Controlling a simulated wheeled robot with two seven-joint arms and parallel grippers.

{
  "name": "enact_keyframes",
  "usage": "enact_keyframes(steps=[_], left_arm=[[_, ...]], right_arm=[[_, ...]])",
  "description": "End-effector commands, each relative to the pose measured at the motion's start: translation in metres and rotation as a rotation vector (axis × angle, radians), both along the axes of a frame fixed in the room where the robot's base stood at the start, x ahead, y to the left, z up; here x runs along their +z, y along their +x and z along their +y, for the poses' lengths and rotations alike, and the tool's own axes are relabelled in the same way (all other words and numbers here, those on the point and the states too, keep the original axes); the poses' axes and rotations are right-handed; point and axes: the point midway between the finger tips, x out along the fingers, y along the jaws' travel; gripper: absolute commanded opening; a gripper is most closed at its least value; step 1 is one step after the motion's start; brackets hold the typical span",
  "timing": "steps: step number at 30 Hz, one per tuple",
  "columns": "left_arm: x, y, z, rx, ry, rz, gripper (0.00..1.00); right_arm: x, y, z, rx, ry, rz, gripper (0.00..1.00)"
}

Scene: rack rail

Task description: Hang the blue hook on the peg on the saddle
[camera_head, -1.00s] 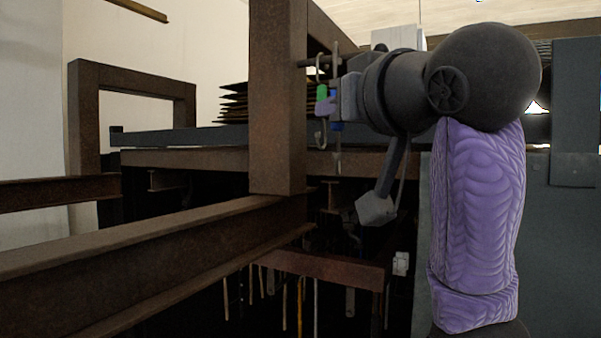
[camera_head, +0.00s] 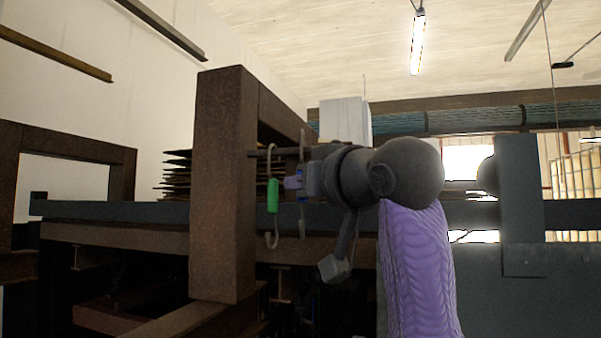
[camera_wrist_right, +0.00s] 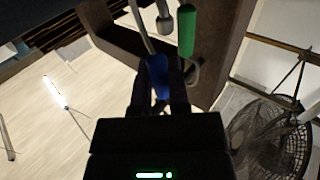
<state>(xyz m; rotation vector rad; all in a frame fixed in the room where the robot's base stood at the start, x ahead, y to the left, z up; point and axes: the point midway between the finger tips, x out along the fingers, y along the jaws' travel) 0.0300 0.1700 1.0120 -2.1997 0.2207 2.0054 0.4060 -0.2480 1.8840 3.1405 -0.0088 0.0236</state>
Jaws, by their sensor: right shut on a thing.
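The blue hook (camera_head: 302,190) is in my right gripper (camera_head: 293,183), upright, mostly hidden by the fingers. Its blue grip shows between the fingertips (camera_wrist_right: 160,90) in the right wrist view (camera_wrist_right: 157,70). The dark peg (camera_head: 262,153) sticks out to the right from a rusty brown post (camera_head: 224,185), apparently part of the saddle. A green-gripped hook (camera_head: 272,195) hangs on the peg, left of the blue hook. The blue hook's upper wire is near the peg's outer end; I cannot tell whether it is around it. My left gripper is not in view.
A long dark beam (camera_head: 120,211) runs behind the post, with stacked brown sheets (camera_head: 178,175) above it. A grey panel (camera_head: 520,190) stands at the right. A round wire-mesh object (camera_wrist_right: 270,140) shows at the right in the right wrist view.

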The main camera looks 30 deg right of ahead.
Motion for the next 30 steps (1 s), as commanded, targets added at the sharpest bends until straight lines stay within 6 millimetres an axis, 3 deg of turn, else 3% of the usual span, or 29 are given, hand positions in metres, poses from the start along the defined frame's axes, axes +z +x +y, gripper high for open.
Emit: enact_keyframes(steps=[5, 28, 29, 30], left_arm=[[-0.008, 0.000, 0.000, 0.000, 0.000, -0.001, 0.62], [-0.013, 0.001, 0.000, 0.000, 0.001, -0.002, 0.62], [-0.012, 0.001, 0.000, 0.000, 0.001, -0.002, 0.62], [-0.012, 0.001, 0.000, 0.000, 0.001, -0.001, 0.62]], right_arm=[[-0.011, 0.003, -0.003, 0.000, 0.001, -0.001, 0.00], [-0.016, 0.004, -0.003, 0.000, 0.001, -0.001, 0.00], [-0.016, 0.004, -0.003, 0.000, 0.001, -0.001, 0.27], [-0.016, 0.004, -0.003, 0.000, 0.001, -0.001, 0.36]])
